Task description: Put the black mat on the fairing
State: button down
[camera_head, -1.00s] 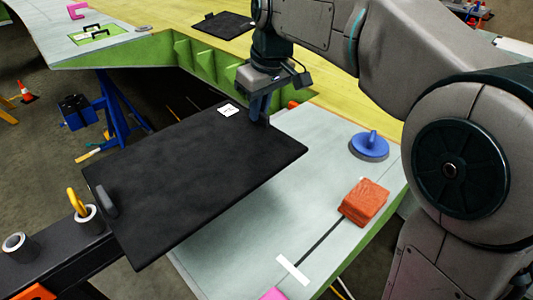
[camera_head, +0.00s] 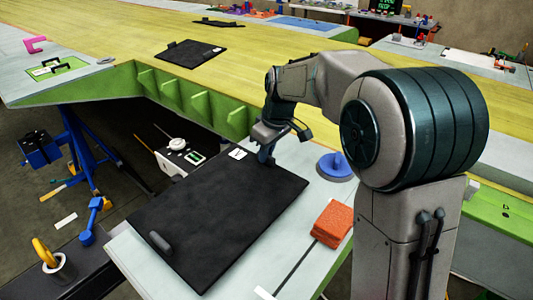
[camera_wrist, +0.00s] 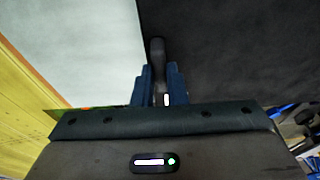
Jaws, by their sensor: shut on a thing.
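The black mat (camera_head: 215,215) is a large dark rectangle with a white label near its far edge and a handle on its near left side. My gripper (camera_head: 266,155) is shut on the handle at the mat's far edge. In the wrist view the blue fingers of my gripper (camera_wrist: 160,80) close on that dark handle, with the mat (camera_wrist: 240,60) to the right. The mat is over the pale grey panel (camera_head: 130,258), probably the fairing, and its left part reaches beyond the panel. I cannot tell whether the mat touches the panel.
Another black mat (camera_head: 190,53) lies on the yellow wing surface (camera_head: 130,55) behind. A cup holding a yellow tool (camera_head: 45,255) is at the lower left.

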jog(key=shift+f, duration=0.7)
jog(key=c, duration=1.5)
grip_release()
jog(key=shift+o, duration=0.2)
jog(key=v, duration=1.2)
jog(key=shift+b, duration=0.45)
